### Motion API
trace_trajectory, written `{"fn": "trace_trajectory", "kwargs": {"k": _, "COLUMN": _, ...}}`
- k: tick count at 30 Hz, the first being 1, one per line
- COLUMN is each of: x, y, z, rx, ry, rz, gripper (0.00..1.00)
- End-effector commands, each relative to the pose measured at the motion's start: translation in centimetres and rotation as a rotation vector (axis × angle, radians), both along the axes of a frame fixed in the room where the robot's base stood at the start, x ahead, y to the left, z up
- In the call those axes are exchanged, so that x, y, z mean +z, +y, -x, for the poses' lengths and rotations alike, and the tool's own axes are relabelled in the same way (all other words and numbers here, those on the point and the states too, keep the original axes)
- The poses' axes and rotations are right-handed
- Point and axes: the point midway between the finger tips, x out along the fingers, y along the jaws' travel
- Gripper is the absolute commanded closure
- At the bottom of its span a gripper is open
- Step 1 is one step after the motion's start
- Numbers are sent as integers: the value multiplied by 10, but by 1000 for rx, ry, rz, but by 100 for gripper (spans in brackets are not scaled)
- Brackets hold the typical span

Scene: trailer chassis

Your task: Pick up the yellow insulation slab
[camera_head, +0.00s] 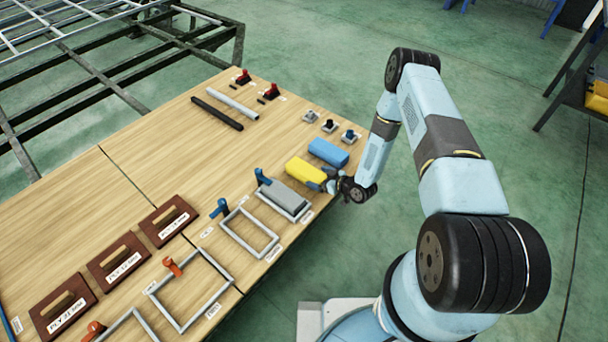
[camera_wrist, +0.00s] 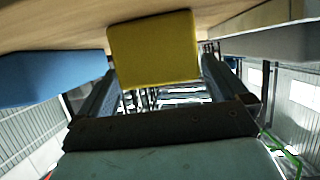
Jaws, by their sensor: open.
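The yellow insulation slab (camera_head: 304,171) lies on the wooden table near its right edge, between a blue slab and a grey block. My gripper (camera_head: 330,183) is at the slab's near right end, low beside the table edge. In the wrist view the yellow slab (camera_wrist: 153,50) shows straight ahead, its end face between the two fingers of my open gripper (camera_wrist: 158,85). Whether the fingers touch the slab cannot be told.
The blue slab (camera_head: 328,152) lies just behind the yellow one and shows at left in the wrist view (camera_wrist: 50,77). The grey block (camera_head: 284,194) sits in a frame in front. Wooden plates (camera_head: 120,257), metal frames (camera_head: 248,233) and rods (camera_head: 232,102) cover other table spots. The table's middle is clear.

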Motion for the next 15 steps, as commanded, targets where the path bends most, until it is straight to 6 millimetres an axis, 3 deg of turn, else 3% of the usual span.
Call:
{"fn": "trace_trajectory", "kwargs": {"k": 6, "x": -9, "y": 17, "z": -13, "rx": 1, "ry": -1, "rz": 0, "gripper": 0}}
{"fn": "trace_trajectory", "kwargs": {"k": 15, "x": -10, "y": 19, "z": -14, "rx": 0, "ry": 0, "rz": 0, "gripper": 2}}
